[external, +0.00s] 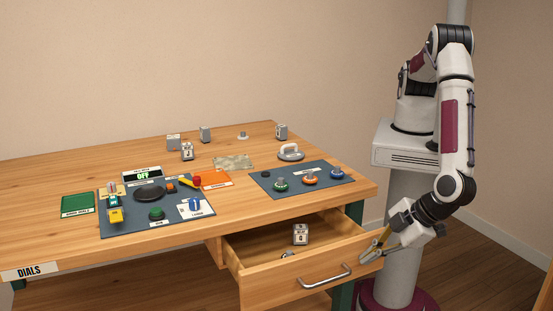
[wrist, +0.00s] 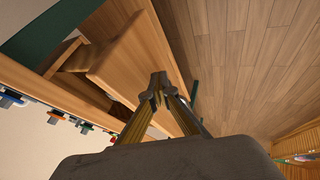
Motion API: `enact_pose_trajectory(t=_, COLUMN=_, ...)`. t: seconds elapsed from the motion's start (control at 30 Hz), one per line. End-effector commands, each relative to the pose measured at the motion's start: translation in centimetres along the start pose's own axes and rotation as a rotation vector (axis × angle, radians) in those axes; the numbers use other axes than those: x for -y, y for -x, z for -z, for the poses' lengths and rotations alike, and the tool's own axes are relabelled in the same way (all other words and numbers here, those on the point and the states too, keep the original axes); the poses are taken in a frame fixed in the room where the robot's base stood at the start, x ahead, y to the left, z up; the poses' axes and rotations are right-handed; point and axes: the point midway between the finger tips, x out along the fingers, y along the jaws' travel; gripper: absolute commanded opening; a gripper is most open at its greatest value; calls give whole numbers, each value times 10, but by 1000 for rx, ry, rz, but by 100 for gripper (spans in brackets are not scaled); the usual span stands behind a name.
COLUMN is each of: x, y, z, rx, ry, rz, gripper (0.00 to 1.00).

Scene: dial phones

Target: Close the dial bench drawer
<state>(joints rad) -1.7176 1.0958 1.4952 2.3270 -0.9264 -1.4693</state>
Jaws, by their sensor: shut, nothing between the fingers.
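The dial bench drawer (external: 262,284) is pulled out from under the table top. Its front panel carries a grey bar handle (external: 326,277). A small grey block with a printed label (external: 300,234) stands inside, and another small metallic thing (external: 288,254) is partly hidden behind the front panel. My gripper (external: 369,256) is at the right end of the drawer front, with fingers pointing down and left. In the wrist view the shut, empty fingertips (wrist: 158,78) overlap the wooden drawer panel (wrist: 132,62). I cannot tell whether they touch it.
The wooden bench (external: 130,250) holds a left dark panel (external: 130,226) with dials, a right dark panel (external: 265,182) with several knobs, and small grey blocks at the back. A dark green bench leg (external: 354,212) stands near the drawer's right side. Floor to the right is clear.

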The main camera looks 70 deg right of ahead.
Motion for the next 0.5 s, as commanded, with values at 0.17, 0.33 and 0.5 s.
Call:
enact_pose_trajectory(t=0.17, x=-23, y=-12, z=0, rx=2, ry=0, rz=-4, gripper=0)
enact_pose_trajectory(t=0.33, x=-46, y=-24, z=0, rx=2, ry=1, rz=-3, gripper=0)
enact_pose_trajectory(t=0.5, x=-70, y=-37, z=0, rx=2, ry=0, rz=-3, gripper=0)
